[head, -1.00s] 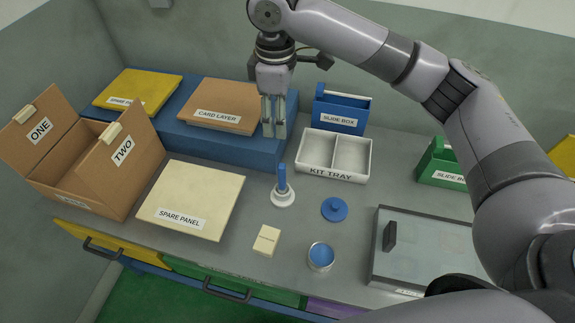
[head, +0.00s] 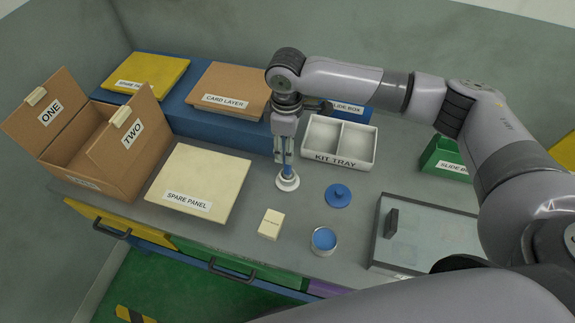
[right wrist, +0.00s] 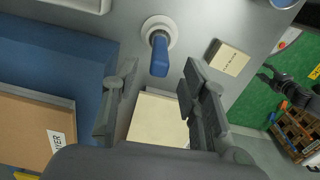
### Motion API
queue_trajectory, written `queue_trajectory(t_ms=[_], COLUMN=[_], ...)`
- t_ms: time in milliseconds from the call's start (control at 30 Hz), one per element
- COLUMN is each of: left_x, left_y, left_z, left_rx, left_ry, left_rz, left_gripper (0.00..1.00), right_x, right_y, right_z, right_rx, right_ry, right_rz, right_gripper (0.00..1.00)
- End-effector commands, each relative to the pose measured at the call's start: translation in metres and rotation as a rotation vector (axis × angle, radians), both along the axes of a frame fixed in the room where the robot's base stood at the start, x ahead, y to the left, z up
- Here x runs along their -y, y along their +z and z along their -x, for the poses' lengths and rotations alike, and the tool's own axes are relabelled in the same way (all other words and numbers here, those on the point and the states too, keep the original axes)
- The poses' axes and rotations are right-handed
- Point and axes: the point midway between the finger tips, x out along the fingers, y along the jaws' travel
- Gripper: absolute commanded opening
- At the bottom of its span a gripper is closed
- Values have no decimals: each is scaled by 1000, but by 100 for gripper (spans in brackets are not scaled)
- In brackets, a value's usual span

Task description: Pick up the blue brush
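The blue brush stands upright in a round white holder (head: 288,181) on the grey bench. In the right wrist view its blue handle (right wrist: 160,54) rises from the white holder (right wrist: 159,30). My right gripper (head: 284,154) points down over the brush, its fingers at the upper handle. In the right wrist view the fingers of my right gripper (right wrist: 160,75) are apart, with the handle's end lying across the gap between them; I see no contact. A small dark jointed shape (right wrist: 285,88) over the green floor may be my left gripper, but its fingers are unclear.
The kit tray (head: 371,160) stands close behind right. A blue lid (head: 338,196), an open blue-filled jar (head: 324,240) and a cream block (head: 271,223) lie nearby. The spare panel (head: 215,172) is at left, the blue step (head: 190,118) behind.

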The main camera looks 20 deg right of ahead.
Motion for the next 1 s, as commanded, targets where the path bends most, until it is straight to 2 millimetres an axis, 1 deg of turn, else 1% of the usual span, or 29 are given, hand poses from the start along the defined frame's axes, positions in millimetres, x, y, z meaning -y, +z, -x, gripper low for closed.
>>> queue_trajectory(t_ms=[33, 100, 200, 300, 467, 567, 1000], left_x=[1, 1, 1, 1, 0, 0, 0], left_y=[5, 5, 5, 5, 5, 5, 5], left_z=[1, 1, 3, 5, 8, 9, 9], left_rx=[-1, -1, -4, -8, -12, -14, -14], left_ry=[1, 1, 1, 1, 1, 0, -1], left_rz=[1, 2, 1, 0, 0, 0, -1], left_gripper=[40, 40, 40, 40, 40, 40, 40], right_x=[2, 2, 2, 1, 1, 1, 2], right_y=[-6, -17, -28, -31, -31, -31, -31], right_z=[1, 1, 1, 0, 0, 0, 0], right_rx=[-4, -3, -2, 1, 1, 0, 0], right_ry=[-2, -1, -1, 0, 0, 0, 0], right_rz=[2, 1, 1, 0, 0, 0, 0], right_gripper=[40, 40, 40, 40, 40, 35, 5])
